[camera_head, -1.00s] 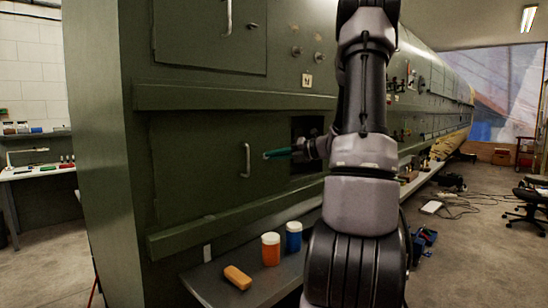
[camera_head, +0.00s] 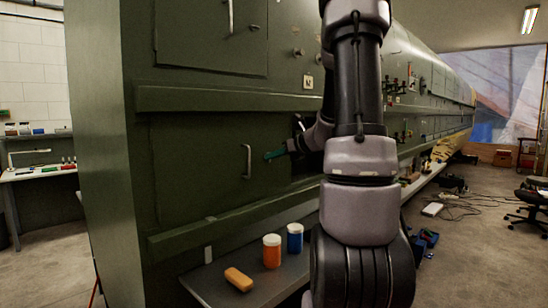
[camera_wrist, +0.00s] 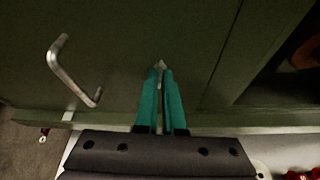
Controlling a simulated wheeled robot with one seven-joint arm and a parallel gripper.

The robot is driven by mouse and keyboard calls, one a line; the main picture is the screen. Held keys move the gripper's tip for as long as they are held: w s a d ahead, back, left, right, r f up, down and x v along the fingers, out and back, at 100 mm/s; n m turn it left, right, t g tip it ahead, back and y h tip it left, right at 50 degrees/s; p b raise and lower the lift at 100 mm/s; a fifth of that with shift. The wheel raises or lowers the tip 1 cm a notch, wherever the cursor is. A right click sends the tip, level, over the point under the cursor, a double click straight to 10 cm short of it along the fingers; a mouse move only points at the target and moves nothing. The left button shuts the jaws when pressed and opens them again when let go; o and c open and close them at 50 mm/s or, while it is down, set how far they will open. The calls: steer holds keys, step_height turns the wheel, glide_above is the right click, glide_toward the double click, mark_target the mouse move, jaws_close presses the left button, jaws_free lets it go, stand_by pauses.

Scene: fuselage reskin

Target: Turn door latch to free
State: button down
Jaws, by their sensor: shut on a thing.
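The lower green door (camera_head: 195,165) is closed in the fuselage side, with a metal handle (camera_head: 246,160) at its right. It also shows in the wrist view, with the handle (camera_wrist: 72,70) left of my fingers. My gripper (camera_wrist: 160,70) has two teal fingers, nearly together at the tips. They are shut on a small metal latch (camera_wrist: 160,65) near the door's right edge. In the head view my gripper (camera_head: 268,156) points left at the door just right of the handle, and its tips hide the latch. The latch's exact angle is hard to tell.
A grey shelf (camera_head: 222,291) below the door holds an orange block (camera_head: 238,279), an orange jar (camera_head: 272,251) and a blue jar (camera_head: 295,238). A green ledge (camera_head: 200,232) runs under the door. A dark opening (camera_wrist: 285,70) lies right of the door.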

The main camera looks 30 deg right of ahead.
steer(key=shift+n+h, duration=0.4)
stand_by(0.4)
steer(key=c, duration=1)
jaws_free()
steer(key=v, duration=1.1)
steer(key=shift+a+f, duration=0.1)
